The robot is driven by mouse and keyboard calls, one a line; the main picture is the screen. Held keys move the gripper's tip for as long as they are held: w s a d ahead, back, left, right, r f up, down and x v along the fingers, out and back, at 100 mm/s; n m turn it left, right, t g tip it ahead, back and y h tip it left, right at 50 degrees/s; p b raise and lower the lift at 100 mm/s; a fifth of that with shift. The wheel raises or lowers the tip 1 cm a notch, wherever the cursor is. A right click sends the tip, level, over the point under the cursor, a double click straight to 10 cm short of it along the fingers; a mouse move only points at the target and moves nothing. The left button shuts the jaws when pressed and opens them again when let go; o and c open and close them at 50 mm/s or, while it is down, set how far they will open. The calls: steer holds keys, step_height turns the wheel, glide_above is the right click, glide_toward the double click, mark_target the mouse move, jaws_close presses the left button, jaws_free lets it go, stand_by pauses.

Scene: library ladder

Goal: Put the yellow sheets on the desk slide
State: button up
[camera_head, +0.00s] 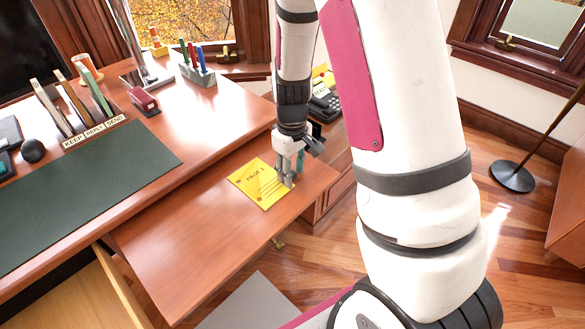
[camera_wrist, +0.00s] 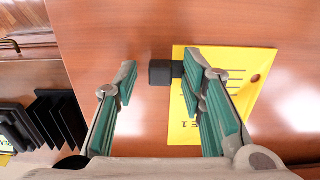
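A yellow sheet marked PAGE 1 (camera_head: 254,181) lies flat on the pulled-out desk slide (camera_head: 190,238), near its right end. It also shows in the wrist view (camera_wrist: 222,62); whether it is one sheet or several I cannot tell. My gripper (camera_head: 289,180) points down at the sheet's right edge. In the wrist view my gripper (camera_wrist: 158,78) has its fingers apart, one over the sheet and one over bare wood. A small black block (camera_wrist: 160,73) shows between the fingertips, beside the sheet's edge; I cannot tell what it belongs to. More yellow (camera_head: 322,71) shows behind my arm.
The desk (camera_head: 160,135) holds a green blotter (camera_head: 85,185), a KEEP, REPLY, SEND sorter (camera_head: 93,133), a red stapler (camera_head: 143,100) and a pen holder (camera_head: 197,72). A telephone (camera_head: 325,103) stands behind my gripper. The slide's left part is clear.

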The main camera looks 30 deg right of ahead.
steer(key=s+a+r+p, duration=0.1)
steer(key=s+r, duration=0.2)
steer(key=r, duration=0.7)
steer(key=s+a+r+p, duration=0.2)
steer(key=r, duration=0.8)
steer(key=s+a+r+m, duration=0.1)
steer(key=s+a+r, duration=0.1)
steer(key=s, duration=0.9)
steer(key=s+a+r+m+t, duration=0.1)
steer(key=s+r, duration=0.4)
steer(key=s, duration=0.7)
steer(key=shift+a+m+t, duration=0.3)
steer(key=shift+a+m, duration=0.3)
steer(key=shift+m, duration=0.2)
steer(key=shift+r, duration=0.15)
